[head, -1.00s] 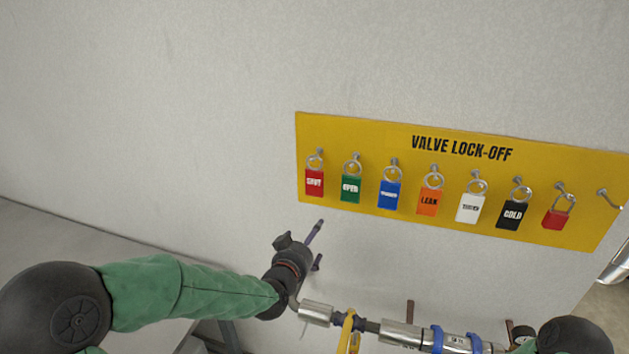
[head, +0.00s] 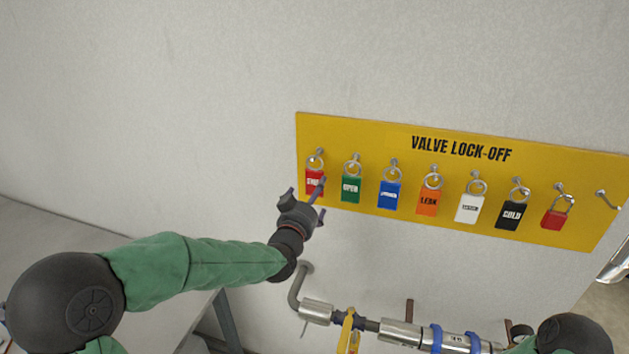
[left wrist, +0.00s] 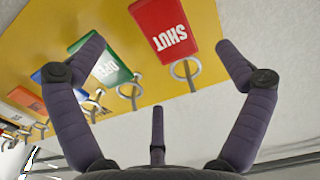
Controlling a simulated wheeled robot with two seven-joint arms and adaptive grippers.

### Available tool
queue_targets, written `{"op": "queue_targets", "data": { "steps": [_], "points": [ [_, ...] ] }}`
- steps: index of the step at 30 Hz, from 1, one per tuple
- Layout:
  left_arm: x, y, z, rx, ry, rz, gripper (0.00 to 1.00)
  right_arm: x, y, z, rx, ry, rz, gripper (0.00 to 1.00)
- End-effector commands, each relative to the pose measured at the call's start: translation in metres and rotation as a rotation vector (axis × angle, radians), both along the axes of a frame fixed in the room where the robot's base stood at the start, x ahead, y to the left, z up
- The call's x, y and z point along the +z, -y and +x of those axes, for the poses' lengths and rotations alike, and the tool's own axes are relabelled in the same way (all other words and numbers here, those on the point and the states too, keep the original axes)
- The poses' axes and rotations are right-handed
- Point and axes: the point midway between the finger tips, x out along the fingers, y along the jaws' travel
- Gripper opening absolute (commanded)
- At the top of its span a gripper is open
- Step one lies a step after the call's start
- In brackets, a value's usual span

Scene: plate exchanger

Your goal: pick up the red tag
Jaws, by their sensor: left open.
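The red tag (head: 313,180) marked "SHUT" hangs by a ring from the leftmost hook of the yellow board. In the left wrist view the red tag (left wrist: 165,30) shows upside down, beyond the fingers and roughly between them. No contact with the tag shows. My right gripper is not in view.
The yellow board (head: 460,150) also holds green (head: 351,189), blue (head: 389,196), orange, white and black tags and a red padlock (head: 554,219). The green tag is close to the left gripper. Pipes (head: 315,312) run below. The wall left of the board is clear.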

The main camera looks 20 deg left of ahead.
Motion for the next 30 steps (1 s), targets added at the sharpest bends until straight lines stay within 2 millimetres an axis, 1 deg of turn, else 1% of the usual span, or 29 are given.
{"op": "queue_targets", "data": {
  "steps": [9, 12, 16, 22, 28, 29, 30],
  "points": [
    [-0.005, -0.001, 0.036, 0.000, -0.001, 0.001, 1.00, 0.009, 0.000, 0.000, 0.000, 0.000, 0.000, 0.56],
    [-0.005, -0.002, 0.043, 0.000, 0.000, 0.000, 1.00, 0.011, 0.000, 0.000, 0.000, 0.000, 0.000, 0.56],
    [-0.006, -0.001, 0.047, -0.001, -0.001, 0.000, 1.00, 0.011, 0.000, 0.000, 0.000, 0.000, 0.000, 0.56],
    [-0.006, -0.001, 0.047, -0.001, 0.000, 0.000, 1.00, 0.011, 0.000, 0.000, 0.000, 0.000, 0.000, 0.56],
    [-0.006, -0.001, 0.047, -0.001, 0.000, 0.000, 0.44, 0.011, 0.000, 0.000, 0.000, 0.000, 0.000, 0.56],
    [-0.006, -0.001, 0.047, -0.001, 0.000, 0.000, 0.41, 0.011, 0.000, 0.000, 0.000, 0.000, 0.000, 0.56],
    [-0.006, -0.001, 0.047, -0.001, -0.001, 0.000, 0.41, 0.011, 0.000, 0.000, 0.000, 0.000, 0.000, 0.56]
  ]
}}
